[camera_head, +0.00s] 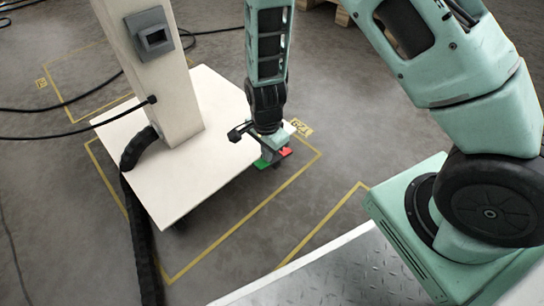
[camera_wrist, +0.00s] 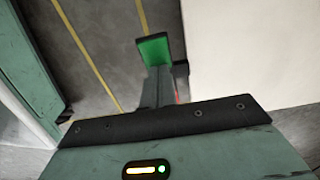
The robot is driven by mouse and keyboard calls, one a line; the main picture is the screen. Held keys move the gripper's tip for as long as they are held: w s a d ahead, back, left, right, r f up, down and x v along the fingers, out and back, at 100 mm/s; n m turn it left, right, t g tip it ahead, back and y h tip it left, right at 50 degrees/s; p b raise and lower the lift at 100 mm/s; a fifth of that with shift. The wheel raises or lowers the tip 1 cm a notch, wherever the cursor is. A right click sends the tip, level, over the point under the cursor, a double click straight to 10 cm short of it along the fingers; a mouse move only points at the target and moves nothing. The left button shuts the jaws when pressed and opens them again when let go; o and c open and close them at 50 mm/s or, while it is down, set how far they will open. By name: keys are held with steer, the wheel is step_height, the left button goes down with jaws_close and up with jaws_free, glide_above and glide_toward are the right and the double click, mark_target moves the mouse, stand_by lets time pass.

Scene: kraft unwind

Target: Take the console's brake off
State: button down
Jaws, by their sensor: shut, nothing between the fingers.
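The console is a pale column (camera_head: 155,85) on a wide white base plate (camera_head: 185,180), also along the right of the wrist view (camera_wrist: 245,50). Its brake has a green pad (camera_head: 262,164) and a red pad (camera_head: 286,152) low at the plate's right corner. My gripper (camera_head: 270,150) is shut and empty, pointing down right over the pads. In the wrist view the green pad (camera_wrist: 153,48) shows just beyond my closed fingers (camera_wrist: 158,78). Only a sliver of red shows beside them. I cannot tell whether the fingertips touch a pad.
Dark cables (camera_head: 60,134) run to the column, and a thick black hose (camera_head: 140,235) lies over the plate's left edge. Yellow floor lines (camera_head: 245,220) mark the bay. A pallet (camera_head: 335,10) stands at the back.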

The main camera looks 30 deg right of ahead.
steer(key=shift+f, duration=0.35)
steer(key=shift+r, duration=0.1)
step_height(320, 180, up, 7)
steer(key=p, duration=0.7)
steer(key=shift+p, duration=0.3)
stand_by(0.4)
